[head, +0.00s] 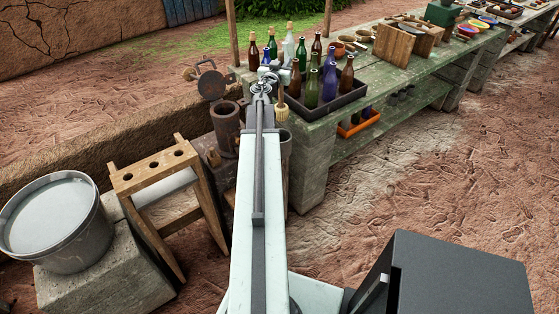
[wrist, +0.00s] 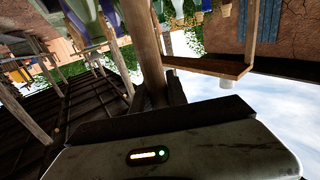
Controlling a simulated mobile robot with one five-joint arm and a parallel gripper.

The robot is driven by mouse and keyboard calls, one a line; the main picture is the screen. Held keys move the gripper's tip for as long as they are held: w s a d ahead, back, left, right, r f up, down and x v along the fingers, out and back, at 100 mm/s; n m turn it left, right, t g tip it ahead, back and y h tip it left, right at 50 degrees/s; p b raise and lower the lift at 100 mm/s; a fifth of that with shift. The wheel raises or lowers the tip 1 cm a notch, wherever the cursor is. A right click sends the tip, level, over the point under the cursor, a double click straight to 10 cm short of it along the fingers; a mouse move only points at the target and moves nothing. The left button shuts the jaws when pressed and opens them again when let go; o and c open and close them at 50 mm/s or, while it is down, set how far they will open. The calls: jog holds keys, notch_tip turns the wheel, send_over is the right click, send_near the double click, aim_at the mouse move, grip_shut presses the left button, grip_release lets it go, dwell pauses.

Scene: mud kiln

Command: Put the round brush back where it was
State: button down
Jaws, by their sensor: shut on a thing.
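The round brush (head: 282,112) hangs below my gripper (head: 264,86) in the head view, its pale tan head pointing down. Its wooden handle (wrist: 145,45) runs up between the jaws in the wrist view. My gripper is shut on the handle. The brush is beside the near left end of the bench, above a dark vessel partly hidden by my arm. A wooden rack (head: 152,172) with three dark holes stands to the left, with nothing seen in them. The exact jaw contact is hard to see in the head view.
A brown clay cylinder (head: 226,125) stands left of my arm. A grey bucket (head: 55,232) sits at far left. The ground at right is open.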

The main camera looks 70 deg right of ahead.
notch_tip(320, 180, down, 19)
jog(key=b, duration=1.7)
jog(key=shift+s+r+b, duration=0.1)
jog(key=shift+r+b, duration=0.05)
jog(key=shift+b, duration=0.25)
jog(key=shift+r, duration=0.3)
jog(key=shift+f, duration=0.25)
jog(key=c, duration=1.3)
grip_release()
jog(key=shift+r, duration=0.1)
